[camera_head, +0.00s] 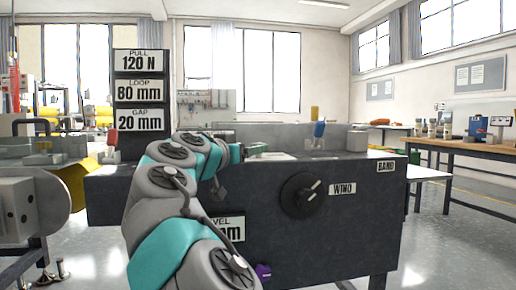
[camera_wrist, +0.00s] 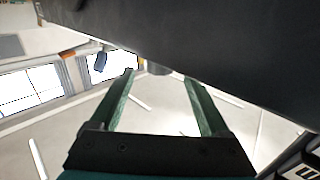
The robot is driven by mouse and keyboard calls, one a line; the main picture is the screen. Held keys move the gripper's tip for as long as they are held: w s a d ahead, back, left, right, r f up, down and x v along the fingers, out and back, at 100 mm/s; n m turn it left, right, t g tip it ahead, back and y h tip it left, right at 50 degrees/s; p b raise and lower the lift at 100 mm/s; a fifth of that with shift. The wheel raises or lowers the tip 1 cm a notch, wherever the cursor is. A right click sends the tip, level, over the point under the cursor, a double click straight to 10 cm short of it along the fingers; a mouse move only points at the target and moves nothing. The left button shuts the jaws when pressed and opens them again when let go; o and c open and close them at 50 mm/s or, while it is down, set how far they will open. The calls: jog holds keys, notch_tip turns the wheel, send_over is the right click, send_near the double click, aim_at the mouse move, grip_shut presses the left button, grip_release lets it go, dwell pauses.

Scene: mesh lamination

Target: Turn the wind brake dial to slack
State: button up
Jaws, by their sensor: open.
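The wind brake dial (camera_head: 297,200) is a round black knob on the dark front panel of the machine. Its white mark points up and to the right, towards the WIND label (camera_head: 342,189). In the head view my gripper (camera_head: 236,153) is up and to the left of the dial, near the machine's top edge and apart from the dial. In the wrist view my gripper (camera_wrist: 160,76) has its two green fingers spread, with nothing held between them. A small dark nub (camera_wrist: 158,69) shows beyond the fingertips; I cannot tell what it is.
The dark machine body (camera_head: 360,235) fills the middle; a dark surface (camera_wrist: 220,40) covers the top right of the wrist view. A sign stack (camera_head: 141,90) reads 120 N, 80 mm and 20 mm. A wooden bench (camera_head: 470,146) stands right.

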jog(key=shift+x, duration=2.65)
grip_shut()
